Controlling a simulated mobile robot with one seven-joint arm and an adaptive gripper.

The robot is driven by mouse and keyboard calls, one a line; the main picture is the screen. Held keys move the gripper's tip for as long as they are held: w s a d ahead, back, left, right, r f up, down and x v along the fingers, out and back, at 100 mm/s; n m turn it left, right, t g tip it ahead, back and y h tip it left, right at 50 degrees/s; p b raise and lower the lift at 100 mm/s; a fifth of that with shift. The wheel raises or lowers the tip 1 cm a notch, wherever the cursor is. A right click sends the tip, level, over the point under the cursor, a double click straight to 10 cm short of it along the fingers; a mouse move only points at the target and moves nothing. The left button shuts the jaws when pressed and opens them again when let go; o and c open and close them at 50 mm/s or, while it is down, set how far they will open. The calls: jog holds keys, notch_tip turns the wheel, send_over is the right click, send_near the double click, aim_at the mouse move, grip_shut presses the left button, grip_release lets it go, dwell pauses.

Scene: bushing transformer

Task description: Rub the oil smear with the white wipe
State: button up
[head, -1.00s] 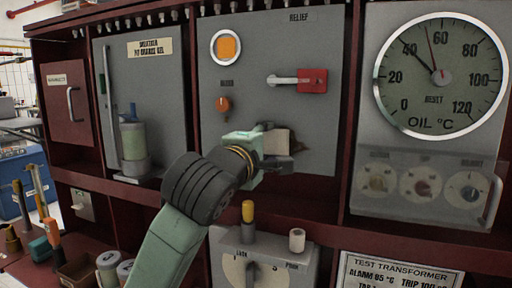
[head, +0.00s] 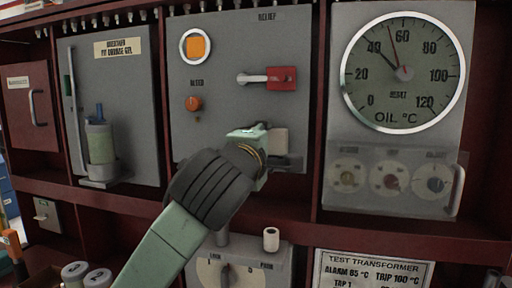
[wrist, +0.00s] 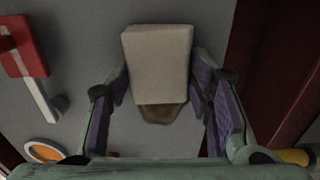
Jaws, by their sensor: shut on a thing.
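The white wipe (wrist: 158,62) is a pale block held between the two purple-padded fingers of my gripper (wrist: 165,90), which is shut on it. The oil smear (wrist: 160,113) is a brown patch on the grey panel; part of it shows just past the wipe's lower edge in the wrist view, and the wipe hides the rest. In the head view my gripper (head: 268,150) is at the lower right of the grey panel, with the wipe (head: 280,141) against or very near it. I cannot tell if it touches. The smear is not clearly visible in the head view.
A red-ended lever (head: 268,77) sits above my gripper, and an orange knob (head: 193,103) is at its upper left. A dark red upright (head: 315,120) and the oil gauge (head: 403,73) are to the right. A switch box (head: 245,265) with a white post is below.

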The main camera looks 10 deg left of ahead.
aim_at(222, 142)
jog(key=shift+s+d+f+b, duration=0.1)
jog(key=shift+d+b, duration=0.35)
jog(key=shift+d, duration=0.9)
jog(key=shift+a+b, duration=0.1)
jog(key=shift+b, duration=0.2)
jog(key=shift+a, duration=0.1)
jog(key=shift+w+a+b, duration=0.15)
jog(key=shift+a+b, duration=0.35)
jog(key=shift+a, duration=2.3)
jog(key=shift+w+a+b, duration=0.1)
jog(key=shift+a+b, duration=0.4)
jog(key=shift+a, duration=2.3)
jog(key=shift+s+d+b, duration=0.15)
jog(key=shift+d+b, duration=2.2)
jog(key=shift+d, duration=3.4)
jog(key=shift+s+b, duration=0.1)
jog(key=shift+b, duration=0.2)
